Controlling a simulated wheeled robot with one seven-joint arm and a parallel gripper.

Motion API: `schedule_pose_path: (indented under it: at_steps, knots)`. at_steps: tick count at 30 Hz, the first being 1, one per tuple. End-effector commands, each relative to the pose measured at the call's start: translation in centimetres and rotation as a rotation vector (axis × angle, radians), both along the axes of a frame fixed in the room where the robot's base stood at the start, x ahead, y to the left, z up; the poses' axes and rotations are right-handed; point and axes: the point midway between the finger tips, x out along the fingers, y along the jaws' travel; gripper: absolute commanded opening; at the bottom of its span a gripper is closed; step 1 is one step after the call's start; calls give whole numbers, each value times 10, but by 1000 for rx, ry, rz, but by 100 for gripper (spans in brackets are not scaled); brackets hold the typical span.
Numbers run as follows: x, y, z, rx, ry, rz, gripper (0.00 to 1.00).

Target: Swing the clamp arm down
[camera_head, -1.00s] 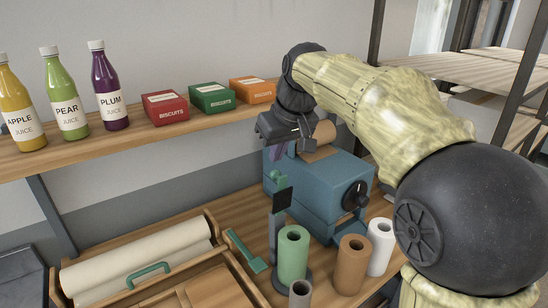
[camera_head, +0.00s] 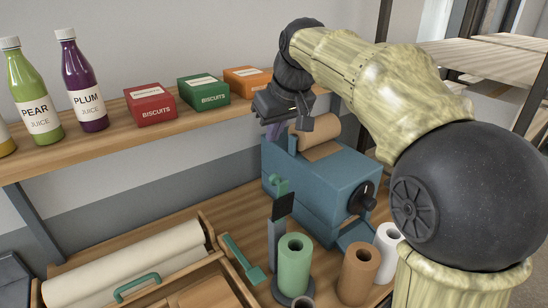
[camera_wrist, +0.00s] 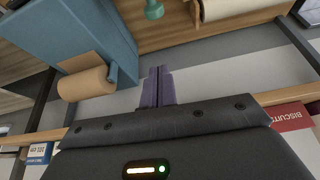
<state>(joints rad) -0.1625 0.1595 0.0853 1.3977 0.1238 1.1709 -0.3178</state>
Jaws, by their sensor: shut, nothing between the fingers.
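The blue machine (camera_head: 325,185) stands on the bench with a brown paper roll (camera_head: 318,135) on top and a black knob on its right side. In front of it a dark post with a black plate (camera_head: 283,204) and a green knob (camera_head: 279,184) stands upright; I cannot tell for sure which part is the clamp arm. My gripper (camera_head: 272,132) is at the machine's upper left, above the green knob, with purple fingers shut and empty. In the wrist view the fingertips (camera_wrist: 158,72) are apart from the brown roll (camera_wrist: 87,84) and the green knob (camera_wrist: 153,9).
Green (camera_head: 295,262), brown (camera_head: 357,275) and white (camera_head: 388,250) rolls stand before the machine. A wooden tray (camera_head: 222,268) holds a cream roll; a teal tool (camera_head: 243,258) lies beside it. The shelf behind carries juice bottles (camera_head: 88,85) and biscuit boxes (camera_head: 203,92).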

Motion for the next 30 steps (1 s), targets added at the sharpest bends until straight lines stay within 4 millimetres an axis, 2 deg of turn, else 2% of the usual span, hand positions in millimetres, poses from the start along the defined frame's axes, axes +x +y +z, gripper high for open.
schedule_pose_path:
  at_steps: [5,20,24,30]
  knots:
    - [5,4,-14,-1,3,0,0]
    - [36,22,-92,-1,4,0,0]
    - [18,11,-90,0,0,-2,0]
    - [3,2,-92,0,0,-1,0]
